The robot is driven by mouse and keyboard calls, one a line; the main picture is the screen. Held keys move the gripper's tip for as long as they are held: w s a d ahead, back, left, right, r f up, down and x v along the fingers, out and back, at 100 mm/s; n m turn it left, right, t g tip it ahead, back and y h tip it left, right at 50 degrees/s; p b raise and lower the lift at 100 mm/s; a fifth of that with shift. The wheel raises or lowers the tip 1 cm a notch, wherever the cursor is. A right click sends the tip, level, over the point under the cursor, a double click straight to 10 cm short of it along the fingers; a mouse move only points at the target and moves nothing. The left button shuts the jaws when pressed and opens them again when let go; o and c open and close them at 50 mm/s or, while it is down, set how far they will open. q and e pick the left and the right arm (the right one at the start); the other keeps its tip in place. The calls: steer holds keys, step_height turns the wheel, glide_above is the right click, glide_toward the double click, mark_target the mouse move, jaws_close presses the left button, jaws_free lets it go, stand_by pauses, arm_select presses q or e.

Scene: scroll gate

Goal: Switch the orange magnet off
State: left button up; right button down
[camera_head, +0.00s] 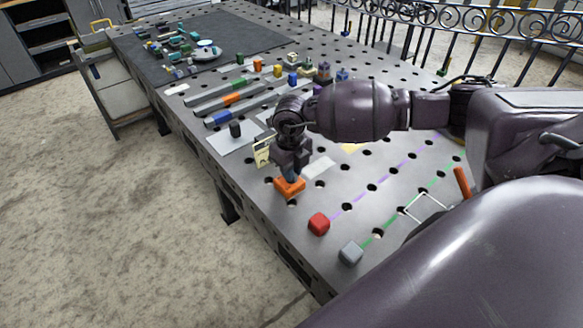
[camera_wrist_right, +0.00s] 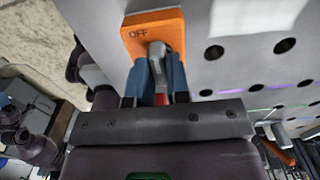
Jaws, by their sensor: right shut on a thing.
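The orange magnet (camera_head: 289,187) is a block lying on the grey perforated table, near its left edge in the head view. In the right wrist view the orange magnet (camera_wrist_right: 136,27) shows the word OFF on its top and a grey lever (camera_wrist_right: 157,53). My right gripper (camera_head: 291,172) is right above the magnet. In the right wrist view its two blue fingers (camera_wrist_right: 158,75) are shut on the lever from both sides. A small red part shows between the fingers. The lever's far end and any other marking are hidden. My left gripper is not in view.
A cream tag (camera_head: 262,152) stands beside my right gripper. Several coloured blocks and bars lie farther back.

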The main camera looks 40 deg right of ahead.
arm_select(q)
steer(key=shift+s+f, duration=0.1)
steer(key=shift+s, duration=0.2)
arm_select(e)
steer(key=c, duration=1.1)
jaws_free()
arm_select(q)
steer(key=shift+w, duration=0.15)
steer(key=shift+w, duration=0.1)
arm_select(e)
steer(key=shift+r, duration=0.1)
